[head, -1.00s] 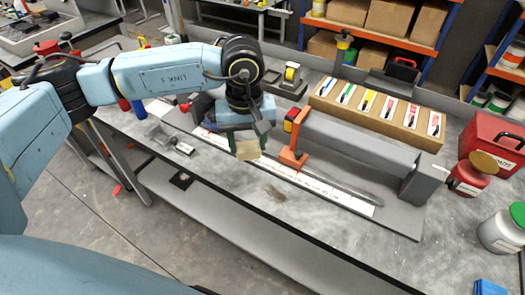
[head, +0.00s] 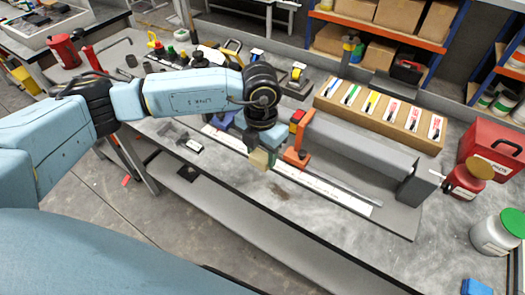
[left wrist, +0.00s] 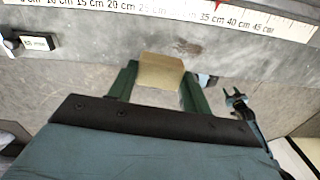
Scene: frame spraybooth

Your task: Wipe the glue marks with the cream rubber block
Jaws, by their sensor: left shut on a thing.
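The cream rubber block (head: 259,160) is held in my left gripper (head: 262,148), just above or at the bench near its front edge; contact cannot be told. In the left wrist view the block (left wrist: 161,71) sits between the green fingers of my left gripper (left wrist: 157,84). A brown glue mark (head: 278,191) lies on the grey bench, a little right of and nearer than the block. In the left wrist view the mark (left wrist: 187,47) lies beyond the block, below the ruler. A small forked dark shape at the right there may be my right gripper; its jaws are unclear.
A white ruler strip (head: 325,191) runs along the bench behind the mark. An orange clamp (head: 300,143) stands close to the right of my left gripper, beside a long grey bar (head: 360,143). A cardboard rack (head: 375,115) stands behind. The front right bench is mostly clear.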

